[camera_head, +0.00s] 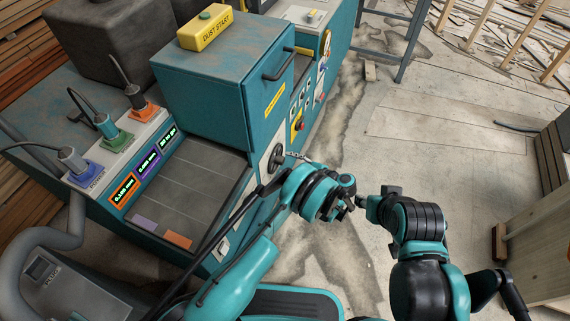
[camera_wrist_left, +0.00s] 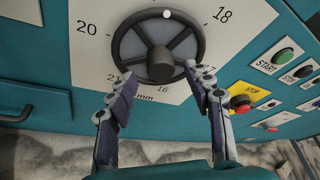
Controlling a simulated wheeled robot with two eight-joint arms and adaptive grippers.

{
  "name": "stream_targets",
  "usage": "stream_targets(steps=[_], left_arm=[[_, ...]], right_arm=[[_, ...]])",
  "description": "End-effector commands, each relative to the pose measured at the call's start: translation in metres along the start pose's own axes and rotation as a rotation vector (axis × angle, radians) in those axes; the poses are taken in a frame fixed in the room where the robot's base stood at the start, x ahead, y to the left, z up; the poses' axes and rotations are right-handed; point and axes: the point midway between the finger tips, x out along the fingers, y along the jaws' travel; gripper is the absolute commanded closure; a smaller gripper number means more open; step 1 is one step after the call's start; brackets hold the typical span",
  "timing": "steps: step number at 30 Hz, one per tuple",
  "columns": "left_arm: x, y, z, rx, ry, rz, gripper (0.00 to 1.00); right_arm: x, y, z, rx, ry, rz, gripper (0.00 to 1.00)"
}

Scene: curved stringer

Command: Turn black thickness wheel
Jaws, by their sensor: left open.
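The black thickness wheel (camera_wrist_left: 160,62) is a spoked handwheel with a dark hub, mounted on a white numbered dial plate (camera_wrist_left: 92,14). A small white dot shows on its top rim. In the head view the wheel (camera_head: 276,158) is on the side of the teal machine, partly covered by my gripper. My left gripper (camera_wrist_left: 165,88) is open and empty, facing the wheel. Its fingers appear on either side of the wheel's lower part; I cannot tell whether they touch it. In the head view the left gripper (camera_head: 282,172) is at the wheel.
Right of the wheel are a green start button (camera_wrist_left: 283,56) and a red stop button (camera_wrist_left: 240,103) on yellow. A yellow dust start box (camera_head: 205,30) sits on the machine. A handle (camera_wrist_left: 25,105) juts out lower left. Open floor (camera_head: 430,130) lies to the right.

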Motion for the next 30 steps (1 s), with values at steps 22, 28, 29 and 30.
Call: stream_targets(steps=[22, 28, 29, 30], left_arm=[[0.022, -0.001, 0.001, 0.001, 0.000, -0.002, 0.99], [0.022, -0.001, 0.001, 0.013, 0.000, 0.003, 0.99], [0.022, -0.001, 0.001, 0.018, 0.000, 0.005, 0.99], [0.022, -0.002, 0.001, 0.027, 0.000, 0.009, 0.99]], right_arm=[[0.006, 0.000, 0.004, 0.000, 0.000, 0.000, 0.60], [0.006, 0.000, 0.004, 0.000, 0.000, 0.000, 0.60], [0.006, 0.000, 0.004, 0.000, 0.000, 0.000, 0.60], [0.006, 0.000, 0.004, 0.000, 0.000, 0.000, 0.60]])
